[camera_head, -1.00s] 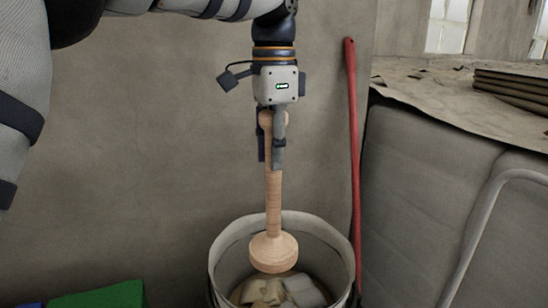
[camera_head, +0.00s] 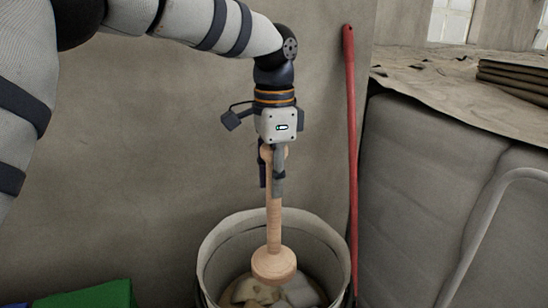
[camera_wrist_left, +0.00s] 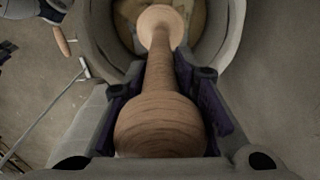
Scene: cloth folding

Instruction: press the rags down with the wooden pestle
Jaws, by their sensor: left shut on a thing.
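The wooden pestle (camera_head: 274,225) hangs upright from my left gripper (camera_head: 272,180), which is shut on its upper shaft below the knob. The pestle's wide round foot (camera_head: 273,265) is inside the mouth of the pale bucket (camera_head: 215,245), over the rags (camera_head: 262,292). I cannot tell whether the foot touches them. The rags are beige and crumpled at the bottom. In the left wrist view the pestle's knob (camera_wrist_left: 160,128) sits between the fingers, and its far end points into the bucket (camera_wrist_left: 225,50). My right gripper is not in view.
A red pole (camera_head: 351,150) leans against the wall just right of the bucket. A grey padded block (camera_head: 430,200) with a cloth-covered top stands at right. A green object (camera_head: 95,295) lies at lower left.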

